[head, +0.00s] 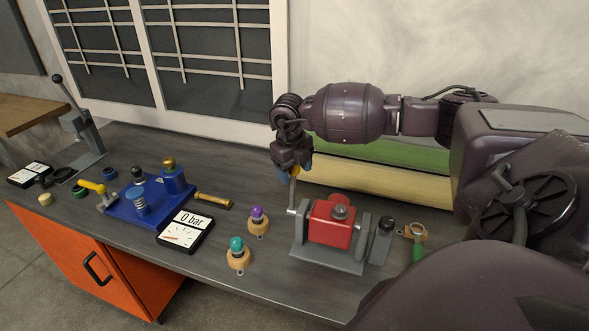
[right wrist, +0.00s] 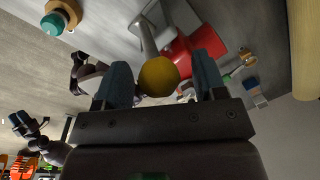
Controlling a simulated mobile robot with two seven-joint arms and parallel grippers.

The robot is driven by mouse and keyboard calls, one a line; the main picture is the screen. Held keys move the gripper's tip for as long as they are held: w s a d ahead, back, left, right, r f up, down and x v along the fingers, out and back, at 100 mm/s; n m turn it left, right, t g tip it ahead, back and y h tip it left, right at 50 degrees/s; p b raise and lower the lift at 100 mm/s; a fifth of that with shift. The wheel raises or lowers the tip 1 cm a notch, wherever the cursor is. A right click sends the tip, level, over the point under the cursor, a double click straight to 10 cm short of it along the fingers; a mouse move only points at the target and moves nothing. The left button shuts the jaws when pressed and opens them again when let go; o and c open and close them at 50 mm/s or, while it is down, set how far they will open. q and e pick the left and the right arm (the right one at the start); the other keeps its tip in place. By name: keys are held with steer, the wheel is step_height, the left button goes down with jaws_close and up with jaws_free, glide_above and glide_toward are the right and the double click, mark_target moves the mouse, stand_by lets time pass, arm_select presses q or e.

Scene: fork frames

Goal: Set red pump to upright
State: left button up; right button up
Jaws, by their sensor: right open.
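The red pump (head: 332,222) is a red block with a grey round fitting on its upper face, held between the uprights of a grey stand (head: 325,262). A thin grey crank arm rises from its left side to a small yellow knob (right wrist: 158,76). My right gripper (head: 294,171) is at the top of this crank. In the right wrist view its two blue fingers stand apart, one on each side of the knob; I cannot tell whether either touches it. The red pump also shows beyond the fingers (right wrist: 192,52). My left gripper is not seen in the head view.
Purple (head: 257,215) and teal (head: 236,246) knobs on wooden bases stand left of the pump. A "0 bar" gauge (head: 186,230) and a blue valve block (head: 125,212) lie further left. A black knob (head: 386,227) and a green-handled tool (head: 418,250) are at the right.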

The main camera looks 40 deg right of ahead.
jaws_close()
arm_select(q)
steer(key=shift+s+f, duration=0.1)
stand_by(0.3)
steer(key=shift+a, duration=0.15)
arm_select(e)
steer(key=shift+s, duration=0.1)
